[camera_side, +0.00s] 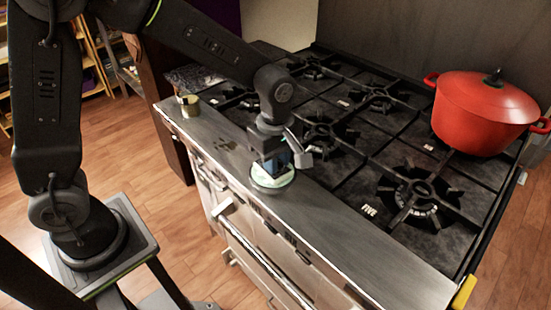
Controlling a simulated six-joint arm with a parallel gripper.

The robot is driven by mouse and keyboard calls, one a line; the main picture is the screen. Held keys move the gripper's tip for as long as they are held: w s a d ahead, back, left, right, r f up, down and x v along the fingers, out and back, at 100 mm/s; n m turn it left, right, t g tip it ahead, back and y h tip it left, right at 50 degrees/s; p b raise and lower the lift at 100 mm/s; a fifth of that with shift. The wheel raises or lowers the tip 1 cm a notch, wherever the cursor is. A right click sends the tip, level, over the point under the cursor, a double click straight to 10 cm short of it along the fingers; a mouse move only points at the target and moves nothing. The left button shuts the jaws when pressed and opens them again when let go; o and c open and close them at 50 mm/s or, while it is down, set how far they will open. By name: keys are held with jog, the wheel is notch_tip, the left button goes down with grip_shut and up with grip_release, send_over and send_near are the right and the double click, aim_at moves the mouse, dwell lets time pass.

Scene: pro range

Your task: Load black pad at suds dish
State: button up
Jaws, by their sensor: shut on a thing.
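My gripper (275,167) points down over the front steel ledge of the stove. It is shut on the black pad, which is mostly hidden by the fingers and hard to tell from them at this size. The suds dish (273,189) is a small round dish with a dark rim and pale green-white contents. It sits on the ledge directly under my gripper. The fingertips are at or just above the suds; I cannot tell whether the pad touches them.
Dark smudges (226,145) mark the steel ledge left of the dish. A small olive can (189,106) stands at the ledge's far left end. A red pot (484,114) sits on the back right burner. Black grates (417,190) rise behind the ledge. The ledge's right part (400,272) is clear.

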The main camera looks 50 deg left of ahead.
jog(key=shift+r, duration=3.5)
jog(key=w+a+f+m, duration=0.1)
jog(key=a+f+m, duration=0.1)
jog(key=m, duration=0.3)
jog(key=w+a+f+m, duration=0.1)
jog(key=a+f+m, duration=0.1)
jog(key=a+m, duration=0.3)
jog(key=w+a+f+m, duration=0.1)
jog(key=a+m, duration=0.3)
jog(key=m, duration=0.1)
jog(key=shift+w+a+f, duration=0.15)
jog(key=shift+a+f, duration=0.05)
jog(key=shift+f, duration=0.2)
jog(key=shift+a+f+m, duration=0.35)
jog(key=shift+a+m, duration=0.45)
jog(key=shift+m, duration=0.3)
